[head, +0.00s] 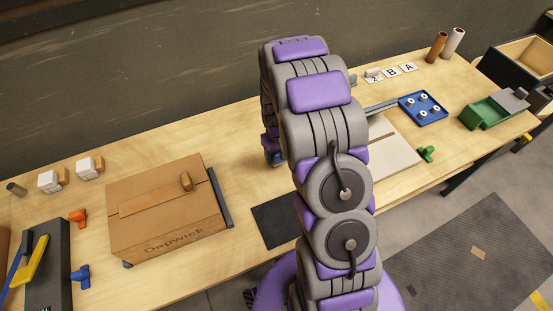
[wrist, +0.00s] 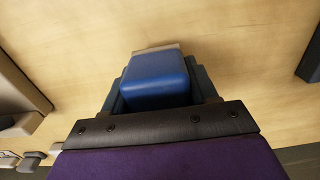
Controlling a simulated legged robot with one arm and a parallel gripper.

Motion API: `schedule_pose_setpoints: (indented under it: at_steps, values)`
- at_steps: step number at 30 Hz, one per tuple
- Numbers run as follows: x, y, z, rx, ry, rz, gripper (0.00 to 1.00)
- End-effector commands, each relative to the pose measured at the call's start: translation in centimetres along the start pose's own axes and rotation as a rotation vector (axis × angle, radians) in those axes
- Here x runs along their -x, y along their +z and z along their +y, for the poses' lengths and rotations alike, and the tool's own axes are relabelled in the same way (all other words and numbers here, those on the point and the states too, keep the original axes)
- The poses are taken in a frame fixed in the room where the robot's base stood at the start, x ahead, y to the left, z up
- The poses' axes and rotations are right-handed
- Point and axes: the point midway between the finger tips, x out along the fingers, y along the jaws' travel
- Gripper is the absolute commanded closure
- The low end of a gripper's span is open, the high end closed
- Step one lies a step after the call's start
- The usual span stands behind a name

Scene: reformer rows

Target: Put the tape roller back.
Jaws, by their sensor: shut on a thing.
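My gripper (wrist: 160,85) is shut on a smooth blue block-like thing (wrist: 157,77), seen in the wrist view between the two dark fingers. It looks like the handle of the tape roller; a pale tan edge shows just beyond it, and the rest is hidden. In the head view my arm covers most of the gripper, and only a bit of blue (head: 276,158) shows at the arm's left edge, over the bench. The height above the bench is hard to tell.
On the wooden bench (head: 240,130), a taped cardboard box (head: 150,228) stands left of my arm, with a dark bar at its right side. A dark tray (head: 47,265) is farther left. A pale board (head: 388,150), blue tray (head: 423,108) and green bin (head: 487,113) are right. Bare wood lies behind the box.

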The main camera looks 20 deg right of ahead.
Motion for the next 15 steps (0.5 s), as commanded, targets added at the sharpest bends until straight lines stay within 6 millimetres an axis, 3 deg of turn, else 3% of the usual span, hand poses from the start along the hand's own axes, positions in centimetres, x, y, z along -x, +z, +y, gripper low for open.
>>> schedule_pose_setpoints:
  at_steps: [6, 15]
  values:
    - [-0.3, -0.9, 0.1, 0.001, 0.004, 0.002, 0.75]
    - [-3.6, -0.9, 0.1, 0.0, 0.002, -0.002, 0.75]
